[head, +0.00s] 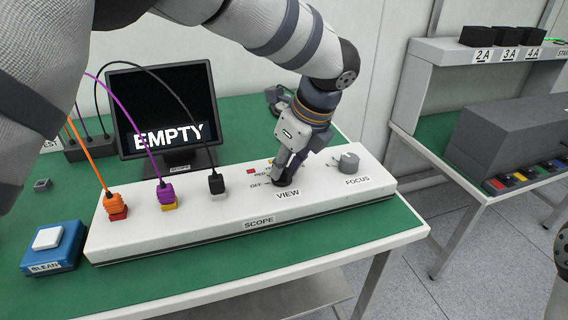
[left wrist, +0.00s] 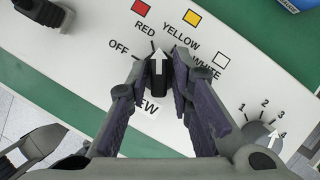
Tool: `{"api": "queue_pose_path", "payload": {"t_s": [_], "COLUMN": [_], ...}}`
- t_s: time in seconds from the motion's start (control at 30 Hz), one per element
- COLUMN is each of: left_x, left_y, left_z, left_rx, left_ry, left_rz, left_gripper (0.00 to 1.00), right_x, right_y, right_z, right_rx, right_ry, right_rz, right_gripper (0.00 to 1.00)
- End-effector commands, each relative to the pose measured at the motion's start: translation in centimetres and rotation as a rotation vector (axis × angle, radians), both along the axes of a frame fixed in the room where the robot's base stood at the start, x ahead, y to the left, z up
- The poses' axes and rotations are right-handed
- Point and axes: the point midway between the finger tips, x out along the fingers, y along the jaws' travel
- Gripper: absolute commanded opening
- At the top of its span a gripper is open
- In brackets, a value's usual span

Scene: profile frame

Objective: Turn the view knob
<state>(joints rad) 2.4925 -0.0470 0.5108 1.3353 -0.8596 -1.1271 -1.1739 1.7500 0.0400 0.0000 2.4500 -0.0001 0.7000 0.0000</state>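The view knob (left wrist: 158,78) is black with a white arrow. In the left wrist view its arrow points up, right of OFF and towards the red and yellow marks; the exact mark is hard to tell. My left gripper (head: 283,178) is down at the knob above the VIEW label; its fingers (left wrist: 160,72) stand either side of the knob and appear closed against it. The white scope panel (head: 240,208) lies on the green table. The monitor (head: 165,108) reads EMPTY.
The grey focus knob (head: 349,162) is close on the right of my left gripper. Orange (head: 116,203), purple (head: 166,192) and black (head: 217,183) plugs with cables stand to the left. A blue box with a white button (head: 47,238) is at the front left.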

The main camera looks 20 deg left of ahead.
Motion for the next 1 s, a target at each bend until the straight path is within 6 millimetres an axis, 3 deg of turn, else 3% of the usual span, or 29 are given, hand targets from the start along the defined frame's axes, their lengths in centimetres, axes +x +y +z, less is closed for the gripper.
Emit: {"api": "queue_pose_path", "payload": {"t_s": [0.47,1.0], "left_x": [-0.1,0.2], "left_y": [0.1,0.0], "left_z": [-0.2,-0.7], "left_rx": [0.002,0.005], "left_ry": [0.006,0.011], "left_rz": [0.039,0.468], "left_gripper": [0.0,0.0], "right_x": [-0.1,-1.4], "right_y": [0.0,0.0], "right_z": [-0.1,-1.4], "right_rx": [0.0,0.0], "right_ry": [0.003,0.049], "right_rz": [0.0,0.001], "right_gripper": [0.4,0.4]}}
